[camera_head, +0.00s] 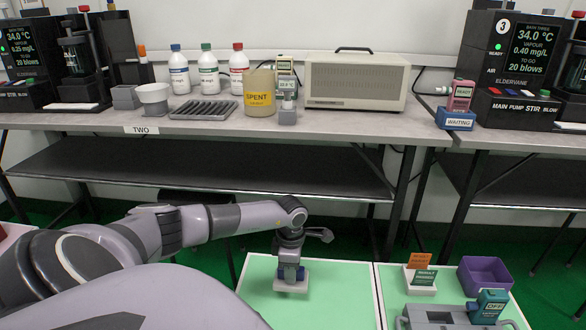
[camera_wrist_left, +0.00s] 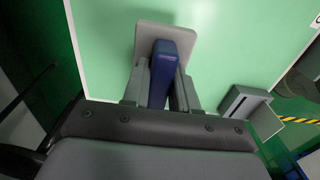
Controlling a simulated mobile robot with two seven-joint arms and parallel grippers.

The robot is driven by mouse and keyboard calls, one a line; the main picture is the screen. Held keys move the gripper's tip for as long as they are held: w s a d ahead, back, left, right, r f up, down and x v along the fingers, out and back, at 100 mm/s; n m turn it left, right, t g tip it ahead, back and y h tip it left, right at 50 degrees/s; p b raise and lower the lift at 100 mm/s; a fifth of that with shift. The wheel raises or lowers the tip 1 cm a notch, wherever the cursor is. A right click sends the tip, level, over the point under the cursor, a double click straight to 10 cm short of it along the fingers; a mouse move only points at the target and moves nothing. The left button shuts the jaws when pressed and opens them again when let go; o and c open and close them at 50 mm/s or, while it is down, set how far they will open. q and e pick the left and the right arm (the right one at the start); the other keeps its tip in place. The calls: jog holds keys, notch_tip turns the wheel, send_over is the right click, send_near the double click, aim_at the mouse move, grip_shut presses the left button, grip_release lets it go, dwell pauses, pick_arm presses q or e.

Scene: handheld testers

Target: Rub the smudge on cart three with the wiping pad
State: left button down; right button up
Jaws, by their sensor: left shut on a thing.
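My left gripper (camera_head: 290,266) is shut on the blue handle of the wiping pad (camera_head: 291,287), above a green cart top (camera_head: 335,300) with a pale rim. In the left wrist view the gripper (camera_wrist_left: 163,75) clasps the blue handle, and the pad's grey-white plate (camera_wrist_left: 146,42) shows beyond it against the green top (camera_wrist_left: 235,45). The plate is over or on the green surface; I cannot tell if it touches. I see no smudge, and no readable label tells which cart is three. My right gripper is not in view.
A second green top on the right bears an orange and a green card (camera_head: 420,262), a purple bin (camera_head: 485,274) and a grey device with a teal OFF part (camera_head: 489,305). Behind, a grey bench (camera_head: 330,130) holds bottles, a SPENT jar (camera_head: 259,92) and testers. The green top right of the pad is clear.

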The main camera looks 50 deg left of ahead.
pick_arm(q)
notch_tip(320, 180, up, 3)
jog(key=shift+f+p, duration=0.2)
jog(key=shift+p, duration=0.55)
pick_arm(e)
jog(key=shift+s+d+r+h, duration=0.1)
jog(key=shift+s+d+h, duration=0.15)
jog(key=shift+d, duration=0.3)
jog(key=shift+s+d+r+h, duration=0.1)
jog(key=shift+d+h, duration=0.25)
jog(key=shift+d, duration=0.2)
